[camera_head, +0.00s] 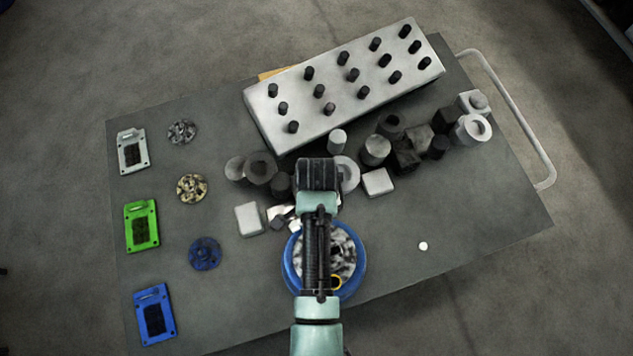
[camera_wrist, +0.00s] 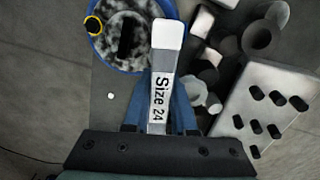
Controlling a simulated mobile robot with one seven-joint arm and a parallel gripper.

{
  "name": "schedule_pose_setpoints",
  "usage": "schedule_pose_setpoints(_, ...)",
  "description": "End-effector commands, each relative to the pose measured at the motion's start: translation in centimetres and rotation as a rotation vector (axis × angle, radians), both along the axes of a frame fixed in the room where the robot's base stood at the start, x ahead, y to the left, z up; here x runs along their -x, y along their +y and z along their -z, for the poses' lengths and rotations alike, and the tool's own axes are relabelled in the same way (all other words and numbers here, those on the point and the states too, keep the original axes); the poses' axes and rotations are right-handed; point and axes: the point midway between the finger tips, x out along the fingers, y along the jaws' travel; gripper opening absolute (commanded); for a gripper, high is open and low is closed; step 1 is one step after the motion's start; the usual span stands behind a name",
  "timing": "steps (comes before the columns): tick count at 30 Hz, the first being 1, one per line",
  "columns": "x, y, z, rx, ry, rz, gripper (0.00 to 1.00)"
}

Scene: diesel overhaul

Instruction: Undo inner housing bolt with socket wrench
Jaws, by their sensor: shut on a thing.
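The blue-rimmed round housing (camera_head: 288,271) with a mottled grey inside lies near the table's front edge, partly under my arm. In the wrist view the housing (camera_wrist: 137,67) is at the upper left, with a dark slot in its middle. A small yellow ring (camera_head: 336,283) sits at the housing; it also shows in the wrist view (camera_wrist: 93,25). My gripper (camera_wrist: 160,95) is shut on a pale wrench (camera_wrist: 166,35) labelled "Size 24". No bolt head can be made out.
A grey block with black pegs (camera_head: 270,125) stands at the back. Several grey cylinders and blocks (camera_head: 376,150) crowd in front of it. Coloured plates (camera_head: 141,227) and discs (camera_head: 204,253) lie left. A small white disc (camera_head: 423,246) lies on the clear right front table.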

Motion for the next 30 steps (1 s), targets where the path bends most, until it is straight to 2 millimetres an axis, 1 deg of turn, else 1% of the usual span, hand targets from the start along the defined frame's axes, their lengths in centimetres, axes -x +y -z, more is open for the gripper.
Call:
schedule_pose_setpoints(11, -0.1, 0.0, -0.4, 0.000, -0.002, 0.000, 0.00)
schedule_pose_setpoints(14, -0.1, 0.0, -1.3, 0.000, -0.004, 0.000, 0.00)
schedule_pose_setpoints(21, -0.1, 0.0, -4.8, 0.000, -0.006, 0.000, 0.00)
schedule_pose_setpoints(23, -0.1, 0.0, -5.5, 0.000, -0.006, 0.000, 0.00)
schedule_pose_setpoints(27, -0.1, 0.0, -6.2, 0.000, -0.004, 0.000, 0.00)
schedule_pose_setpoints(30, -0.1, 0.0, -6.3, 0.000, -0.002, 0.000, 0.00)
